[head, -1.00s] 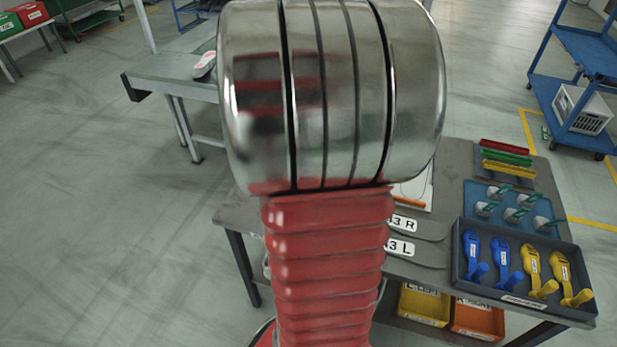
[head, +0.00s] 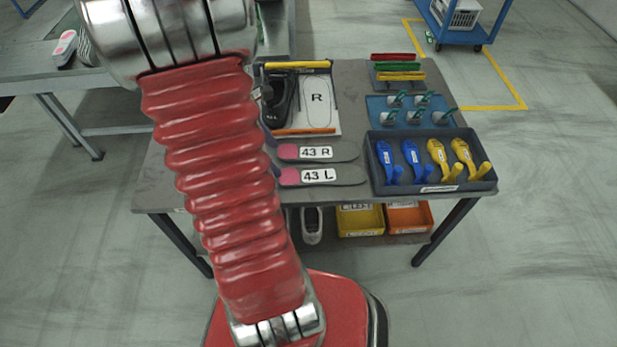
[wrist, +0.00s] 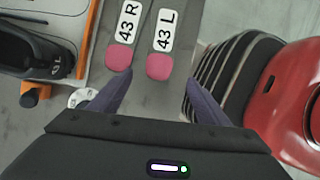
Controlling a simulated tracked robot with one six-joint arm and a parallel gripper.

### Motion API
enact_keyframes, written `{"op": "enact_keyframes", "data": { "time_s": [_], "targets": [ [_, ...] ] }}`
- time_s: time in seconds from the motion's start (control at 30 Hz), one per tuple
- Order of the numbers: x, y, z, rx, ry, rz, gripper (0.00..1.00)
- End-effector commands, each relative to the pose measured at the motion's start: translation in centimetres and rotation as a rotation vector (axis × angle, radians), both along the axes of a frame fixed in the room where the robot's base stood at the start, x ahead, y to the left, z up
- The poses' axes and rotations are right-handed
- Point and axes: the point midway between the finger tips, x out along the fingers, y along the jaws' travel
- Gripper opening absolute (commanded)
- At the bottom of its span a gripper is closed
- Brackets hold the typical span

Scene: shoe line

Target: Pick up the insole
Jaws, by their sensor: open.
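Two flat dark grey insoles lie side by side on the table, marked 43 R (head: 344,152) and 43 L (head: 350,175) in the head view. Each has a pink pad at its left end there. In the head view my red arm hides most of the gripper.
A black shoe (head: 279,102) stands left of a white sheet marked R (head: 317,108), behind the insoles. A dark tray (head: 400,187) of blue and yellow tools stands to their right. A blue mat (head: 378,110) holds several small parts. Bins (head: 360,221) sit below the table (head: 350,83).

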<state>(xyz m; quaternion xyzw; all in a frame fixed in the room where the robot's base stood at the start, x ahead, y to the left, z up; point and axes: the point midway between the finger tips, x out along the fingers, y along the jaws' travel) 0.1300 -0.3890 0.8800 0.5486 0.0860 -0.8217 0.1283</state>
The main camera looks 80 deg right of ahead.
Motion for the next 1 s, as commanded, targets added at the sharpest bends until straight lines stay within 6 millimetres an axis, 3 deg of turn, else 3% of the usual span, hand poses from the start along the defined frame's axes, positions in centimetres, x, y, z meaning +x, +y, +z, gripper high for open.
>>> {"op": "enact_keyframes", "data": {
  "time_s": [0.3,0.77,1.0],
  "targets": [
    [-1.7,-0.5,-4.1,0.001,0.001,-0.002,0.70],
    [-1.9,-0.6,-4.7,0.000,-0.001,-0.002,0.70],
    [-2.7,-0.9,-6.7,0.003,0.001,-0.002,0.70]
  ]
}}
